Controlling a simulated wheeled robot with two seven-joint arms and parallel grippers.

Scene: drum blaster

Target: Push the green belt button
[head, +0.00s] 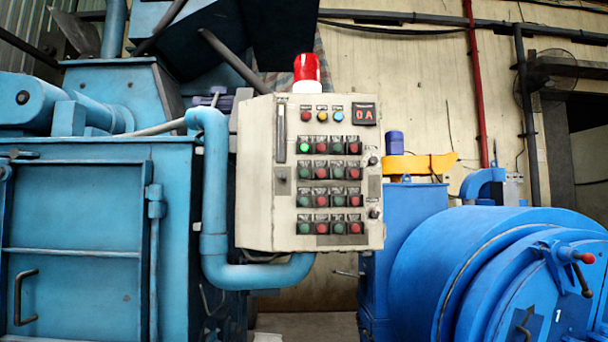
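A beige control box (258,180) hangs in the middle of the head view, its front turned slightly right. It carries four rows of push buttons in alternating green and red. The top-left green button (304,148) glows bright green; the other green buttons, such as one in the bottom row (304,228), look dark. The small labels are too blurred to read, so I cannot tell which green button is the belt one. Neither of my grippers is in view, and nothing covers the panel front.
A red beacon (306,68) tops the box, and a display (364,114) glows red. A light-blue pipe (214,190) curves left of and below the box. A light-blue machine (80,200) fills the left; a blue drum (440,270) stands right. Space before the panel looks clear.

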